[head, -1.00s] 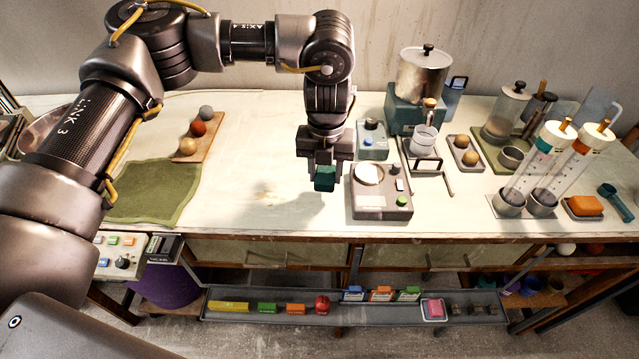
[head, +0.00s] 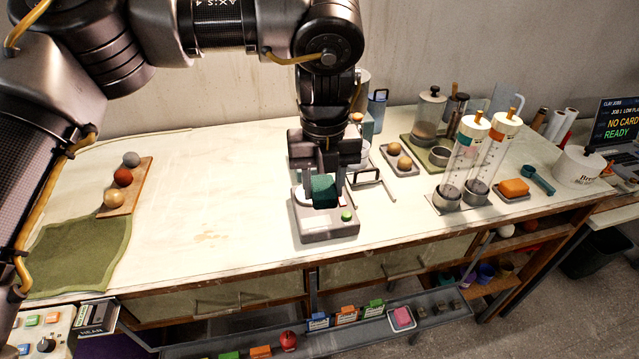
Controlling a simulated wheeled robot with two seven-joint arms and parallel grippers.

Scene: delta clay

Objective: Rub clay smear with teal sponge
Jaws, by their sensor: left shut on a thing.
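My left gripper (head: 324,178) is shut on the teal sponge (head: 324,191). It points down and, in the head view, the sponge overlaps the grey scale (head: 325,231); I cannot tell how far above it the sponge is. A faint tan clay smear (head: 207,237) shows on the pale tabletop, left of the scale and apart from the sponge. My right gripper is not in view.
The green cloth (head: 75,255) and a board with three balls (head: 123,177) lie at the left. The table's middle left (head: 220,180) is clear.

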